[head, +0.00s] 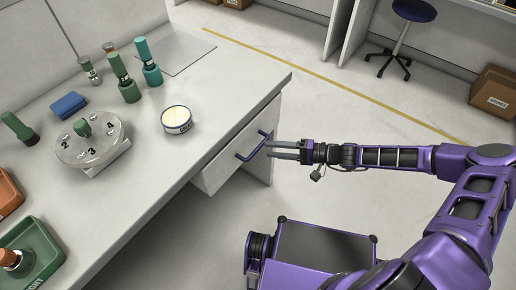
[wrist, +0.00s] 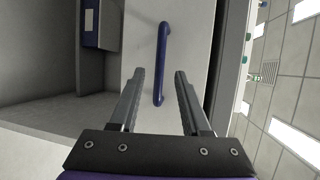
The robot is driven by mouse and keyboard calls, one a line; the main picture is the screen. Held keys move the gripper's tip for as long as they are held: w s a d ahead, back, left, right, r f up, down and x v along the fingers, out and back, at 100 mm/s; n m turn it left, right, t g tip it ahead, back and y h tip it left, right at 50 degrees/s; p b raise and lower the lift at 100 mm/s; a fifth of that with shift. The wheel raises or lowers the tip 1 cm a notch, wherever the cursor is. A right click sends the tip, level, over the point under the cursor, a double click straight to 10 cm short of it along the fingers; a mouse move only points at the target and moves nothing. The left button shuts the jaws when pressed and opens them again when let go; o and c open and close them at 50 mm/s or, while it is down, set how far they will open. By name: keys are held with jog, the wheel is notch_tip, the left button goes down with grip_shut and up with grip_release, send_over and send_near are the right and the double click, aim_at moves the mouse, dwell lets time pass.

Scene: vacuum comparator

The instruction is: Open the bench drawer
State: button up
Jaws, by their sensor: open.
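The bench drawer (head: 223,167) is a pale front under the bench top, and it looks shut. Its blue bar handle (head: 251,146) stands out from the front. In the wrist view the handle (wrist: 162,62) runs upright in the picture, with its lower end between my fingertips. My gripper (head: 273,150) is open and empty, its two fingers pointing at the handle from the right. In the wrist view my gripper (wrist: 160,73) has a finger on each side of the handle's line. I cannot tell whether either finger touches it.
The bench top (head: 210,105) holds a round numbered plate (head: 92,146), a round tin (head: 177,120), a blue block (head: 69,104) and several green-topped items. A stool (head: 400,35) and cardboard boxes (head: 493,92) stand farther off. The floor (head: 350,105) beyond my arm is clear.

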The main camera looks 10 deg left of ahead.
aim_at(258, 147)
jog(key=shift+a+f, duration=0.2)
jog(key=shift+a, duration=0.7)
jog(key=shift+a+f, duration=0.15)
jog(key=shift+a, duration=0.75)
jog(key=shift+a+f, duration=0.2)
jog(key=shift+a, duration=0.7)
grip_shut()
